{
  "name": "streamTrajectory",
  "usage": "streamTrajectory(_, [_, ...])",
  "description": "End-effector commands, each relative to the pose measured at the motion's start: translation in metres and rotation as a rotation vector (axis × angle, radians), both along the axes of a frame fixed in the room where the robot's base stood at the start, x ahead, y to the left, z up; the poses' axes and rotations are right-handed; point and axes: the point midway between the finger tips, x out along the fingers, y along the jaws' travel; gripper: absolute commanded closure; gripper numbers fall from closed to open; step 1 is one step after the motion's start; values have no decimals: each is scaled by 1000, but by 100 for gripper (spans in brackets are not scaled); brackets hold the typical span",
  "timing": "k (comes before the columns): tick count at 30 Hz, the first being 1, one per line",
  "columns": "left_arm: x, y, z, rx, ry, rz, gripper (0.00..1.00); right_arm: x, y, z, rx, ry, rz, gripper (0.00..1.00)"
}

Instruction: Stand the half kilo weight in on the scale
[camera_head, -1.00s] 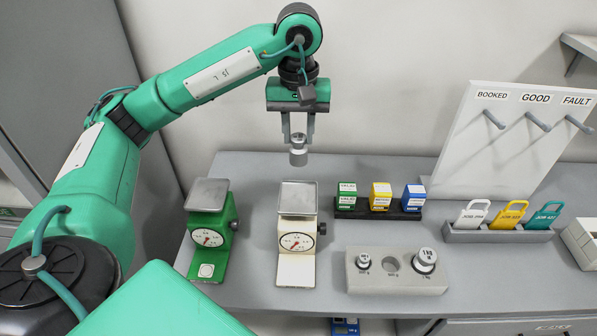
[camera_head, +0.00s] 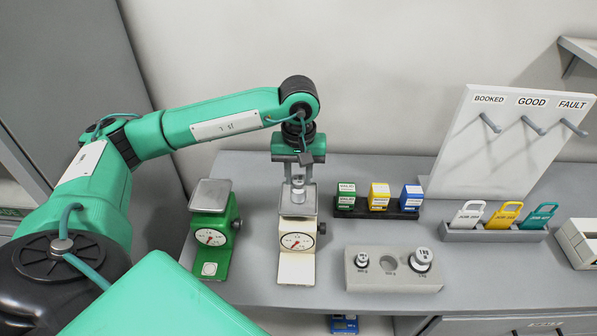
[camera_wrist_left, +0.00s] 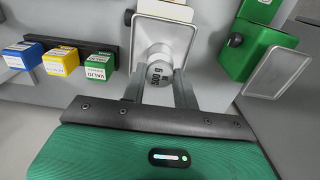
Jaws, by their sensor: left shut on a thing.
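The half kilo weight (camera_head: 298,186), a silver cylinder with a knob, is upright between the fingers of my left gripper (camera_head: 298,180), which is shut on it. In the left wrist view the weight (camera_wrist_left: 158,66) shows a 500 marking. It is at the pan of the cream scale (camera_head: 297,236); whether its base touches the pan (camera_wrist_left: 172,32) I cannot tell. The cream scale has a round dial in front. A green scale (camera_head: 210,232) stands to its left. My right gripper is not in view.
A grey weight block (camera_head: 393,283) holds a small and a large weight, with its middle hole empty. Green, yellow and blue boxes sit in a dark rack (camera_head: 376,213). Coloured tags stand in a grey holder (camera_head: 492,236) below a hook board (camera_head: 490,150).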

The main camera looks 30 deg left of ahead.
Motion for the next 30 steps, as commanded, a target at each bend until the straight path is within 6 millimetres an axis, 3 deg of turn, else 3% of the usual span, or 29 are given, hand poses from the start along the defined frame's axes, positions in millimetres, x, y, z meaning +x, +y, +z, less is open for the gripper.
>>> streamTrajectory(5, [0,0,-2,0,-1,0,100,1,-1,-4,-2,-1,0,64])
streamTrajectory(6, [0,0,-3,0,0,0,68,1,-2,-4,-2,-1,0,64])
streamTrajectory(9, [0,0,-2,0,0,0,49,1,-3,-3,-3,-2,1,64])
streamTrajectory(22, [1,0,3,-1,-3,0,49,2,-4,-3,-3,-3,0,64])
streamTrajectory(30, [1,-1,51,-1,-6,-1,49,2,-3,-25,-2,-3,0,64])
